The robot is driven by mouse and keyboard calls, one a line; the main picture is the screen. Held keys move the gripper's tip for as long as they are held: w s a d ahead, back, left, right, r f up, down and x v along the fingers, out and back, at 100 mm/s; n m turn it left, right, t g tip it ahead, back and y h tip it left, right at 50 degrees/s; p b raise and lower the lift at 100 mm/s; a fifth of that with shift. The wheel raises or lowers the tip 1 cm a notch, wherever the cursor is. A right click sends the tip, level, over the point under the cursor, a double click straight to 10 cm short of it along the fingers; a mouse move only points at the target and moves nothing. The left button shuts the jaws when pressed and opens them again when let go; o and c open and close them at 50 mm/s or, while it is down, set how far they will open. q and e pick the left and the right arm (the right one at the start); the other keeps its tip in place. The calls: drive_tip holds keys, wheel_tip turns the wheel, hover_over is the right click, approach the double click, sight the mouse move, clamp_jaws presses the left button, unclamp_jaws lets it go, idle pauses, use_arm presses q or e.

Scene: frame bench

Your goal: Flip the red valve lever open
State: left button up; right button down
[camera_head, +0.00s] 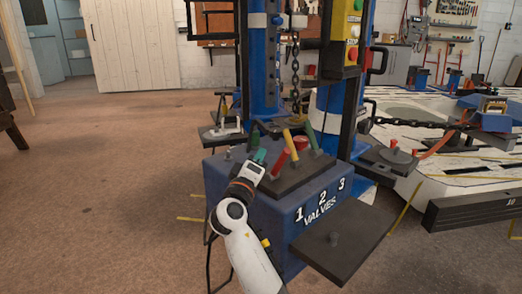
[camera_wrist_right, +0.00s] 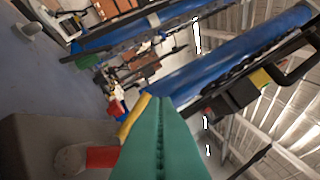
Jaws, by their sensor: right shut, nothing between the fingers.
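The blue valve box (camera_head: 240,195), marked 1 2 3 VALVES, has a dark top plate with levers. The red lever (camera_head: 279,164) stands tilted at the near left of the plate. A yellow lever (camera_head: 289,140) and a green lever (camera_head: 311,136) stand behind it. My right gripper (camera_head: 260,156) is shut and empty just left of the red lever. In the right wrist view, the teal fingers (camera_wrist_right: 160,140) are together. A red bar (camera_wrist_right: 103,157), likely the red lever, is partly hidden behind them, with the yellow lever (camera_wrist_right: 133,118) beyond. I cannot tell if the fingers touch the red lever.
A red round part (camera_head: 300,142) sits behind the levers. Blue posts (camera_head: 259,60) and a hanging chain (camera_head: 295,70) rise behind the box. A dark plate (camera_head: 343,240) juts out at front right. The floor at left (camera_head: 100,180) is clear.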

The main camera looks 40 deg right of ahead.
drive_tip(key=v, duration=0.6)
drive_tip(key=shift+s+a+p, duration=0.15)
drive_tip(key=shift+a+p, duration=0.05)
drive_tip(key=shift+p, duration=0.2)
